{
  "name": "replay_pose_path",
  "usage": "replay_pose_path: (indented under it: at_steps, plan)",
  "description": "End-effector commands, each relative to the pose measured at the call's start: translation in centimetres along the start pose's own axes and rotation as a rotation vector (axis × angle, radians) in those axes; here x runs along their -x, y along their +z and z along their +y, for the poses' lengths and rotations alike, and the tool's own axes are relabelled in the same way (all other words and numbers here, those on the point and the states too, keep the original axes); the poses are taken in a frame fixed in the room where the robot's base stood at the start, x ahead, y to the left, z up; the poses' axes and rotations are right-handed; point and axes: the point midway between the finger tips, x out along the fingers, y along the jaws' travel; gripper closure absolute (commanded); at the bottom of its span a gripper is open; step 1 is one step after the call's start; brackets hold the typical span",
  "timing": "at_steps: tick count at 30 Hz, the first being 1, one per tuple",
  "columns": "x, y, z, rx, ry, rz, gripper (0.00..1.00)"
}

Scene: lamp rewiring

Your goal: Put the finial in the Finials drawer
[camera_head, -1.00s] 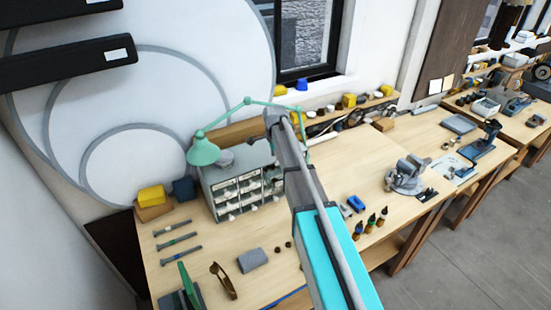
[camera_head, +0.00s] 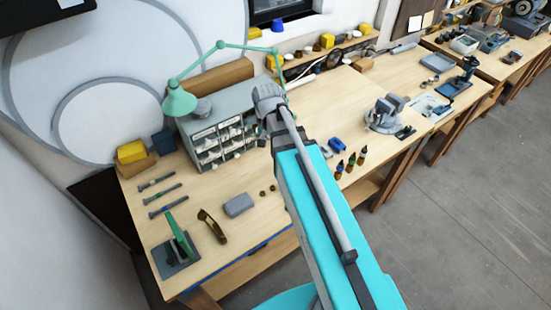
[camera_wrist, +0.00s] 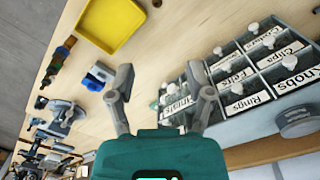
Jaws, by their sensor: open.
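A grey drawer cabinet (camera_head: 210,128) stands on the bench, and its labelled drawer fronts show in the wrist view (camera_wrist: 262,72). Labels such as Knobs, Clips, Felts and Rings are legible. A drawer label (camera_wrist: 178,98) at the near end is partly covered by a finger, and I cannot read it fully. The drawers in sight look shut. My gripper (camera_wrist: 160,78) is open, its fingers spread over the bench beside the cabinet, nothing seen held. In the head view it hides part of the cabinet's right side. I cannot identify the finial; two small brown pieces (camera_head: 267,190) lie in front of the cabinet.
A yellow tray (camera_wrist: 108,24) lies on the bench. A blue item (camera_head: 336,145) and small bottles (camera_head: 351,161) stand to the right. A green lamp (camera_head: 180,100) overhangs the cabinet. A grey block (camera_head: 238,205) and tools (camera_head: 165,190) lie at the front left.

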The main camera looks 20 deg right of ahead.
Motion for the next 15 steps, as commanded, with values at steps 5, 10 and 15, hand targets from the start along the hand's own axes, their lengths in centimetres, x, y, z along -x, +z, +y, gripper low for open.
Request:
replay_pose_path:
  at_steps: [5,10,15]
  plan:
    - [0.0,4.8,2.1,0.233,0.0,0.0,0.33]
    - [0.0,6.8,3.0,0.367,0.0,0.0,0.33]
    - [0.0,7.1,3.2,0.406,0.001,0.0,0.33]
